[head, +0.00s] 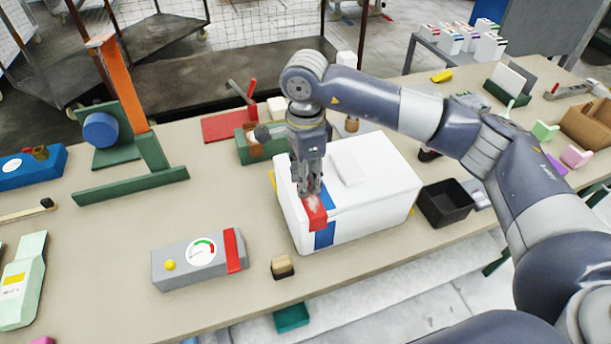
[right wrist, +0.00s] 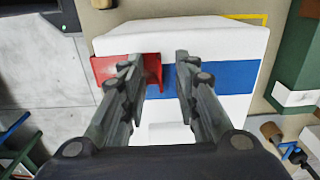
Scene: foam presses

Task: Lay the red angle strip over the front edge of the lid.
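The white box with its lid (head: 375,160) stands on the bench, with a blue band (head: 325,236) running across its top and down the front. The red angle strip (head: 317,218) lies at the lid's front edge, in line with the blue band. It also shows in the right wrist view (right wrist: 104,70), reaching out at the box edge and passing under one finger. My right gripper (head: 309,190) is low over the strip; in the right wrist view (right wrist: 159,62) its fingers are apart, with part of the strip between them. Whether they touch it I cannot tell. My left gripper is out of view.
A grey gauge box (head: 188,265) with a red band stands at front left, and a small wooden block (head: 283,266) near the bench edge. A black bin (head: 447,206) sits right of the white box. A green container (head: 255,150) stands behind it.

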